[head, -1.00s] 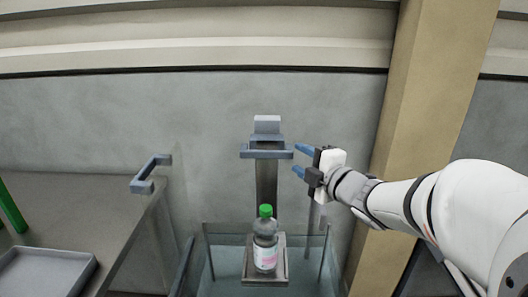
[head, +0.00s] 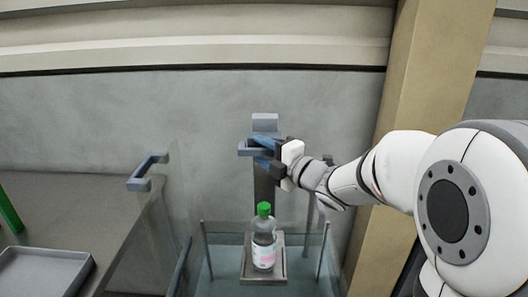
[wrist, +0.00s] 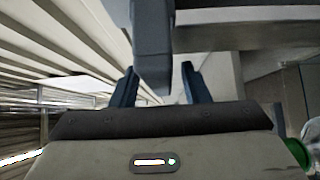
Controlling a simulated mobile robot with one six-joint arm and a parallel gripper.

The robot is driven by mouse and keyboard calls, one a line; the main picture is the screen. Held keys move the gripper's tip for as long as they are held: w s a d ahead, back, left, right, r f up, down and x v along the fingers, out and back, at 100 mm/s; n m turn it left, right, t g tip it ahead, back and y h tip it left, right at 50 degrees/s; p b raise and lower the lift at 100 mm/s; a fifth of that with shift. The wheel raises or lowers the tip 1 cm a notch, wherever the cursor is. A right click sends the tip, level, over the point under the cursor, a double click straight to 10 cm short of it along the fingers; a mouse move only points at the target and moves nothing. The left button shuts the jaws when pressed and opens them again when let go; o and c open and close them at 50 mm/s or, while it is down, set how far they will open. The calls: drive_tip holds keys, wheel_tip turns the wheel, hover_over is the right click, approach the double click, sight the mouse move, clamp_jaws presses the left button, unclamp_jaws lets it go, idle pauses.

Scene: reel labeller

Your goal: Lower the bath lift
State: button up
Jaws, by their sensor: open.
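The bath lift has an upright post (head: 264,192) with a blue-grey handle (head: 245,150) near its top and a small platform (head: 249,272) at its foot. A clear bottle (head: 264,240) with a green cap and pale label stands upright on the platform, inside a glass-walled bath (head: 213,262). My gripper (head: 262,150) is at the handle, reaching in from the right. In the wrist view a blue-grey handle part (wrist: 152,50) lies between my two open fingers (wrist: 158,82); whether they touch it I cannot tell. The gripper hides the handle's right part in the head view.
A counter (head: 75,205) on the left holds a grey tray (head: 45,272) and a green bar (head: 9,210). A blue-grey handle (head: 148,172) rises at a clear panel by the counter's right end. A tan pillar (head: 430,70) stands behind my arm.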

clamp_jaws()
idle(0.4)
